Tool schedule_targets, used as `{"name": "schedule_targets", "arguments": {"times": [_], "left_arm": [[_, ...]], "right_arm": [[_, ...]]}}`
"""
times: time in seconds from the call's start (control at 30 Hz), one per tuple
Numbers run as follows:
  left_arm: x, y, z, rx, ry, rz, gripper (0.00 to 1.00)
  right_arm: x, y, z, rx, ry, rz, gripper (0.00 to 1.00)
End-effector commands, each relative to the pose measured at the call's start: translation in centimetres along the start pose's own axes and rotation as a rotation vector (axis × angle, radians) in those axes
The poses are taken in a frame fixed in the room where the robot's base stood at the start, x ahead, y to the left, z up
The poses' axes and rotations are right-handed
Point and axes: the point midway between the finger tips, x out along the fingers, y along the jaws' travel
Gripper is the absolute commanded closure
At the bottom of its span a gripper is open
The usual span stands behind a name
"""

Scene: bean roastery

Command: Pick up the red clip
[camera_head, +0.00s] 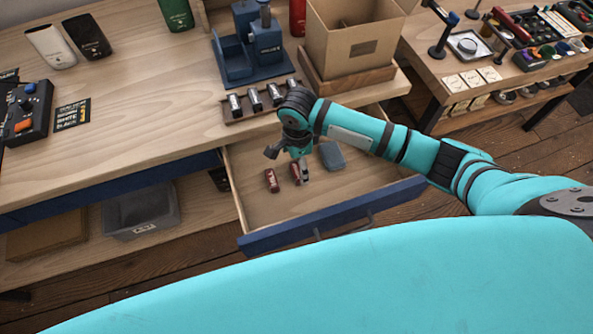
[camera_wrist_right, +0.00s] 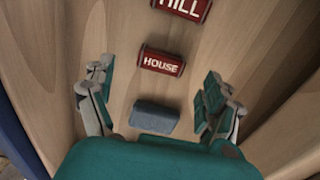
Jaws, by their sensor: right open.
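Two small dark-red pieces lie in the open drawer, and I cannot tell which one is the red clip. The piece marked HOUSE (camera_wrist_right: 162,62) lies between the fingers of my right gripper (camera_wrist_right: 158,82) in the right wrist view, with neither finger touching it. In the head view this piece (camera_head: 295,173) is partly hidden by the gripper. The piece marked HILL (camera_wrist_right: 184,6) is cut off at the top of the wrist view and lies left of the gripper in the head view (camera_head: 271,181). My right gripper (camera_head: 302,172) points down, open and empty. My left gripper is not in view.
A blue-grey block (camera_wrist_right: 154,117) lies in the drawer beside the HOUSE piece. The wooden drawer (camera_head: 262,211) has a blue front (camera_head: 330,218). Above it, the worktop carries a rack (camera_head: 233,114) of metal cylinders, a blue machine (camera_head: 240,60) and a cardboard box (camera_head: 350,52).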

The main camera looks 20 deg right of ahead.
Motion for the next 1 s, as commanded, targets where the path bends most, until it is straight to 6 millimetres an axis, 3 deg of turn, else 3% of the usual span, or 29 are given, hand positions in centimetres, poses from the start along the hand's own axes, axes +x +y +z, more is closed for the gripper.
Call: {"name": "schedule_targets", "arguments": {"times": [0.3, 0.57, 0.9, 1.0], "left_arm": [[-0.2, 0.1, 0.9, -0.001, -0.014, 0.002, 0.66], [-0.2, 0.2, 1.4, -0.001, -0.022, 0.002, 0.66], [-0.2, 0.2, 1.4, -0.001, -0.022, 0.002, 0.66], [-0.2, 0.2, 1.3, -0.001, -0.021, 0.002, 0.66]], "right_arm": [[4.3, -0.1, 0.2, -0.001, 0.002, 0.001, 0.13], [4.6, -0.1, 0.2, -0.002, 0.001, 0.0, 0.13], [4.5, -0.1, 0.2, -0.002, 0.001, 0.0, 0.55], [4.5, -0.1, 0.2, -0.002, 0.001, 0.0, 0.57]]}}
